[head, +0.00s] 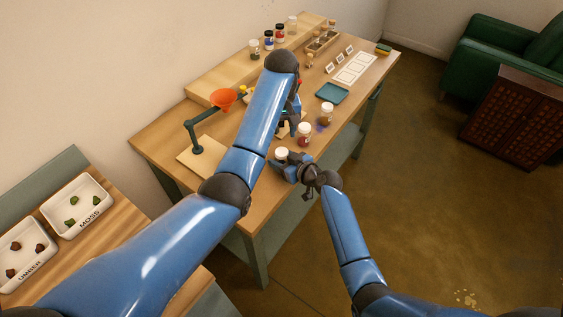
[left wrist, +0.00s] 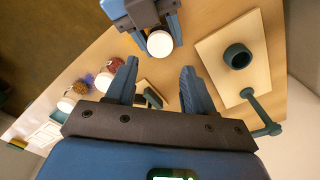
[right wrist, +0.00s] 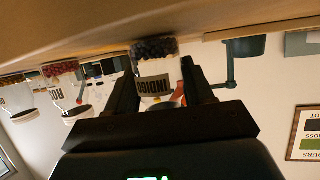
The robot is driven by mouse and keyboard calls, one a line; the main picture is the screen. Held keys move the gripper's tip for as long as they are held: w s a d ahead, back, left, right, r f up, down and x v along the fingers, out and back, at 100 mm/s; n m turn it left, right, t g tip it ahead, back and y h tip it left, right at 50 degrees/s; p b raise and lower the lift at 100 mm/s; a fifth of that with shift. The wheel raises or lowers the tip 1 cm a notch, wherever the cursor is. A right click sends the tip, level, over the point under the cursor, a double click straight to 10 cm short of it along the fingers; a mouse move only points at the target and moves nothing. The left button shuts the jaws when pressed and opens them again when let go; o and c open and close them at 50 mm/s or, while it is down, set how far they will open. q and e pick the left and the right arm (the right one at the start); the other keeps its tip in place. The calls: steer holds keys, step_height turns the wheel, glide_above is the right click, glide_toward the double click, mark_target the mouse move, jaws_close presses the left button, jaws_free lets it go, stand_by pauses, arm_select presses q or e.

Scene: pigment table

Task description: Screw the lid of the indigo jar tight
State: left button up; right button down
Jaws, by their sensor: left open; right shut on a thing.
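The indigo jar (right wrist: 154,88) has dark contents and an INDIGO label; it appears upside down in the right wrist view. Its white lid (left wrist: 160,43) sits on top; the jar also shows in the head view (head: 281,153). I cannot tell how tight the lid is. My right gripper (head: 290,162) is shut around the jar near the table's front edge. My left gripper (left wrist: 158,80) is open and empty, and in the left wrist view the lid lies just beyond its fingertips. In the head view my left gripper (head: 285,126) is partly hidden by my arm.
A red-filled jar (head: 304,135) and a brown-filled jar (head: 327,114) stand close by, near a blue smear. A teal tray (head: 331,93) and a shelf with several jars are farther back.

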mark_target(283, 152)
arm_select(q)
steer(key=shift+f, duration=4)
steer(key=c, duration=0.9)
steer(key=shift+m, duration=1.6)
steer(key=o, duration=1.2)
steer(key=shift+c, duration=0.2)
steer(key=shift+s+d, duration=0.1)
steer(key=shift+d, duration=0.1)
